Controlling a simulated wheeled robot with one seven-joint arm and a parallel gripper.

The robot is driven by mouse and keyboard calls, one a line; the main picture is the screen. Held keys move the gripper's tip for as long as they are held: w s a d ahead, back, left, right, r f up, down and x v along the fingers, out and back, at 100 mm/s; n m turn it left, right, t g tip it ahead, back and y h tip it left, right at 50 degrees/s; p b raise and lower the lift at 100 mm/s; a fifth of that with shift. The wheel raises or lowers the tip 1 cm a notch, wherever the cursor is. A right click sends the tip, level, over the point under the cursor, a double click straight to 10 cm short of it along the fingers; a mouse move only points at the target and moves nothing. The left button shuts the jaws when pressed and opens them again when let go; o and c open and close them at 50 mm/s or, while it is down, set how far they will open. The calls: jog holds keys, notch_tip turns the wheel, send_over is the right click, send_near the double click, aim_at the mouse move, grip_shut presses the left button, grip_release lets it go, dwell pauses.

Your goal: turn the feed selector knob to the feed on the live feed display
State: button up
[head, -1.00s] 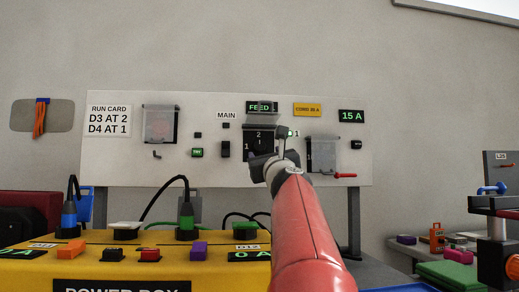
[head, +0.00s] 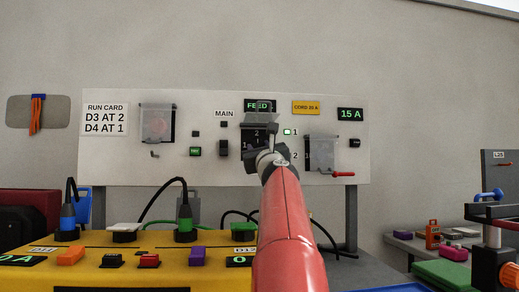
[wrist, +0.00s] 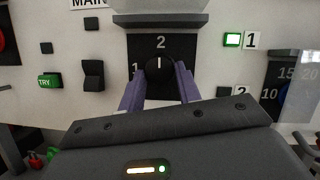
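The feed selector knob (wrist: 160,76) is black and round on a dark plate (wrist: 189,48) marked 1 at left and 2 at top. Its white pointer line stands upright, toward the 2. My gripper (wrist: 160,83) has one purple-grey finger on each side of the knob, very close to it; I cannot tell whether both press on it. In the head view my gripper (head: 262,160) hides the knob. The live feed display (head: 256,106) shows green FEED; its number is covered by the raised clear cover (head: 264,114). The lamp by label 1 (wrist: 233,40) is lit green; the lamp by 2 (wrist: 224,91) is dark.
Left of the knob are a black rocker switch (wrist: 92,75) and a green TRY button (wrist: 49,81). At right, another clear-covered dial (head: 321,152) has a red-handled lever (head: 342,174). The yellow power box (head: 130,258) stands in front, below the panel.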

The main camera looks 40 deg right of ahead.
jog(key=shift+c, duration=1)
jog(key=shift+n, duration=0.4)
jog(key=n+y, duration=0.1)
jog(key=n, duration=0.1)
jog(key=n+y+p, duration=0.1)
jog(key=shift+s+d+r+n, duration=0.15)
jog(key=shift+d+r+n, duration=0.05)
jog(key=shift+n, duration=0.2)
jog(key=n+y, duration=0.1)
jog(key=n, duration=0.1)
jog(key=n+y+p, duration=0.1)
jog(key=n, duration=0.1)
jog(key=n+p, duration=0.1)
jog(key=shift+d+r+n+y, duration=0.1)
jog(key=shift+r+n+y, duration=0.15)
jog(key=shift+n+y, duration=0.15)
jog(key=n+y+p, duration=0.1)
jog(key=n+p, duration=0.1)
jog(key=n+g+p, duration=0.1)
jog(key=n+p, duration=0.1)
jog(key=n, duration=0.1)
jog(key=shift+s+d+r+n+y, duration=0.1)
jog(key=shift+r+n+y, duration=0.1)
jog(key=shift+n+y, duration=0.15)
jog(key=shift+n+g+y+p, duration=0.25)
jog(key=shift+n+g+p, duration=0.4)
jog(key=shift+n, duration=0.3)
jog(key=shift+f, duration=0.1)
